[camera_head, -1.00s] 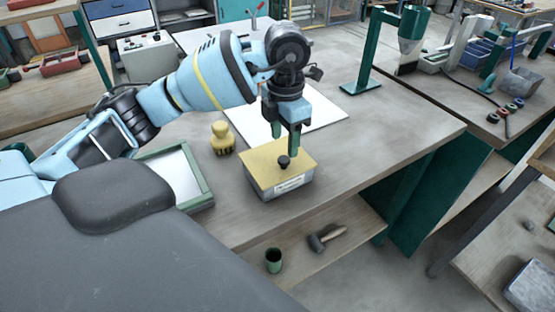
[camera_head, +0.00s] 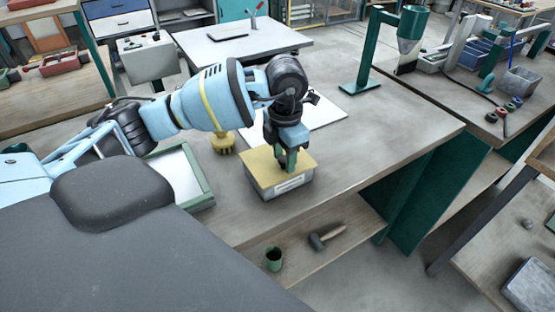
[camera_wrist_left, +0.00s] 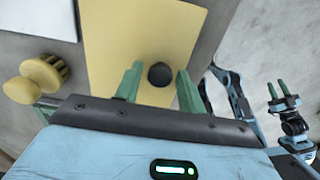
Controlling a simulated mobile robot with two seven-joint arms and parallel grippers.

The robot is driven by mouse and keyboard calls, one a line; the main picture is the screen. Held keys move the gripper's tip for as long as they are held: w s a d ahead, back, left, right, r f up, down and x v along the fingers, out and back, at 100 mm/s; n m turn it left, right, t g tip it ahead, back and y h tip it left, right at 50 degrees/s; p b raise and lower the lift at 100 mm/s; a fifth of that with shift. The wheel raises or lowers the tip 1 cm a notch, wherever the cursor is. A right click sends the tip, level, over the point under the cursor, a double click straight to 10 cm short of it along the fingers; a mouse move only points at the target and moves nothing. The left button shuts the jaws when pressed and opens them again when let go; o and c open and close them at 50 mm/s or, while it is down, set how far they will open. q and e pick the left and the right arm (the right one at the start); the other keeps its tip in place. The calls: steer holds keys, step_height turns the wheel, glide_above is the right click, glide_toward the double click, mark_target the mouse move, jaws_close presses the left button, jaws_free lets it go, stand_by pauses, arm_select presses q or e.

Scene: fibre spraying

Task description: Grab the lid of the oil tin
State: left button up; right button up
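The oil tin (camera_head: 287,189) is a grey box with a label, standing near the front edge of the workbench. Its flat yellow lid (camera_head: 262,169) lies on top; in the left wrist view the lid (camera_wrist_left: 145,30) carries a round black knob (camera_wrist_left: 160,74). My left gripper (camera_head: 288,166) points down over the lid and hides the knob in the head view. In the left wrist view my left gripper (camera_wrist_left: 160,71) is open, with its green fingers on either side of the knob and gaps showing. My right gripper (camera_wrist_left: 277,86) is open and empty, off to the right.
A green-rimmed tray (camera_head: 205,190) lies further left and a white sheet (camera_head: 325,113) behind. A mallet (camera_head: 325,238) and green cup (camera_head: 274,259) are on the shelf below. The bench right of the tin is clear.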

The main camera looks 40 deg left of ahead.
arm_select(q)
steer(key=c, duration=0.8)
steer(key=shift+o, duration=0.2)
steer(key=shift+r, duration=0.5)
steer(key=r, duration=0.2)
steer(key=shift+s+d+r, duration=0.15)
steer(key=shift+d+r, duration=0.1)
steer(key=shift+r, duration=0.05)
steer(key=s+d+r, duration=0.1)
steer(key=s+d, duration=0.9)
steer(key=d, duration=0.1)
steer(key=shift+s+d+r, duration=0.15)
steer(key=shift+d+r, duration=0.05)
steer(key=shift+d, duration=0.1)
